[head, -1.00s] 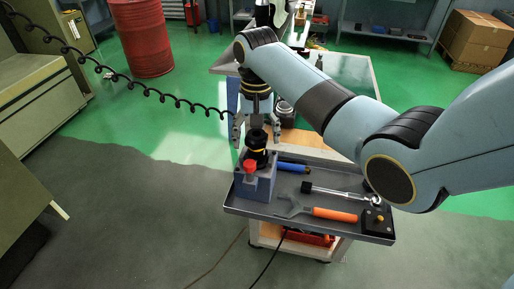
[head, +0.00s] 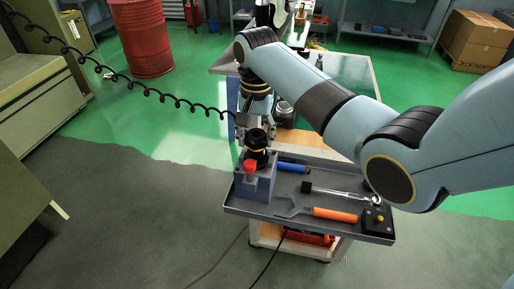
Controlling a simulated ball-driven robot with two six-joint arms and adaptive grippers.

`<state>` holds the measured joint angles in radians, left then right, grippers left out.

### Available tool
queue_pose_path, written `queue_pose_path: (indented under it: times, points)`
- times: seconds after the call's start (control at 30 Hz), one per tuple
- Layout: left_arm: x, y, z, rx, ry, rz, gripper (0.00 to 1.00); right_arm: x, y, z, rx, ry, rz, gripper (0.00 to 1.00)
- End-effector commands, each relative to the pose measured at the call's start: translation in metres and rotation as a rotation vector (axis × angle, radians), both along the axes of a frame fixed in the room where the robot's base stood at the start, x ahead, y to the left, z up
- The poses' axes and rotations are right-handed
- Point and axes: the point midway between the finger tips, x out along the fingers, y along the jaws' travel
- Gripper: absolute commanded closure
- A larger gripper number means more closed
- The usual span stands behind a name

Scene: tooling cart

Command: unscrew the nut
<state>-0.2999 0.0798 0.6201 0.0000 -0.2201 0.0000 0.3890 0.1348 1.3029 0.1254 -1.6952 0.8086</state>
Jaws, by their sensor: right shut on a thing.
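The blue-grey block fixture (head: 256,187) stands at the left end of the cart's tray. A black part with a yellow ring sits on top of it, and the dark nut (head: 256,139) is at its upper end, small and hard to make out. My right gripper (head: 257,133) points down over the fixture, its fingers closed in around the nut. The fingers partly cover the nut, so the exact contact does not show. My left gripper is not in view.
A red knob (head: 250,167) sticks up at the fixture's front. An open-end wrench with an orange handle (head: 334,214), a ratchet (head: 342,193), a blue-handled tool (head: 292,168) and a small black box with a yellow button (head: 377,219) lie on the tray (head: 300,229).

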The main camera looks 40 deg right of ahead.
Motion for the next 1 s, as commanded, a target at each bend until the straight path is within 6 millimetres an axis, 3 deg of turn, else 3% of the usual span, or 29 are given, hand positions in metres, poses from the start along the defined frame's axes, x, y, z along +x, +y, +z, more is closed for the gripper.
queue_pose_path:
  times: [0.13, 0.43, 1.0]
  points:
    - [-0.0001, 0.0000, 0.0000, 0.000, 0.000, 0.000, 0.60, 0.0003, 0.0001, 0.0003, 0.001, -0.001, 0.077, 1.00]
    - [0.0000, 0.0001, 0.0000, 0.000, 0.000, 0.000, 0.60, 0.0001, -0.0001, 0.0006, 0.000, -0.001, 0.495, 1.00]
    - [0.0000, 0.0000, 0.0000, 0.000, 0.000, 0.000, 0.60, 0.0004, -0.0003, 0.0063, 0.000, -0.003, 0.548, 1.00]
